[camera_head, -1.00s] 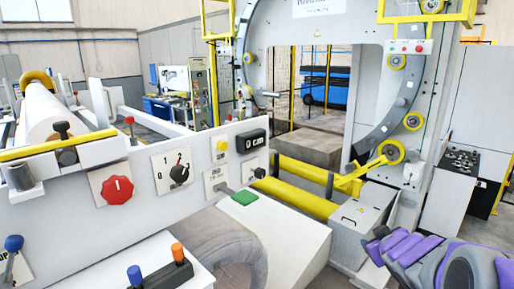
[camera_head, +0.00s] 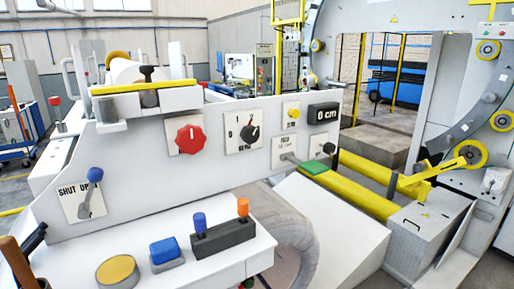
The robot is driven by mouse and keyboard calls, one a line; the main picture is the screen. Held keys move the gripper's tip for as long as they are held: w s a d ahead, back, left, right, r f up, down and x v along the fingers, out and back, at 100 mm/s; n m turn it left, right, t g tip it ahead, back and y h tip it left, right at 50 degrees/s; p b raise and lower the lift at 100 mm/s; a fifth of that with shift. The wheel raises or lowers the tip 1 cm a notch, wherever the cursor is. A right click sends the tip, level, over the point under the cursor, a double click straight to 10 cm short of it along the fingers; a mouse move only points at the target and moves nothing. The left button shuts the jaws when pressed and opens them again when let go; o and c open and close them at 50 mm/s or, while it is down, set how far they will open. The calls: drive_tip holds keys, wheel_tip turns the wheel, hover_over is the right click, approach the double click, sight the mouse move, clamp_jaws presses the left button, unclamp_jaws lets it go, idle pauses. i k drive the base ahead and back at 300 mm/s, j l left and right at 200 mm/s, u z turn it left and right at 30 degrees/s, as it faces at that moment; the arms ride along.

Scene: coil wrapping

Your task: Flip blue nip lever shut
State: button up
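The blue-knobbed nip lever (camera_head: 94,176) stands on the left part of the white machine panel. Its grey stem runs down and slightly left from the blue ball, over a white plate marked "SHUT" and "OP", the rest of the second word being partly covered. The knob is at the upper right of the plate. My gripper is not in the current view, so its distance from the lever cannot be seen.
A red knob (camera_head: 190,140), a black dial (camera_head: 250,133) and a "0 cm" display (camera_head: 323,113) are on the panel. A front console (camera_head: 200,270) carries a blue button (camera_head: 165,251), a yellow button (camera_head: 117,270) and small blue and orange levers (camera_head: 222,232).

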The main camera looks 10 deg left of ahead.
sight(95, 175)
drive_tip(key=u, duration=1.9)
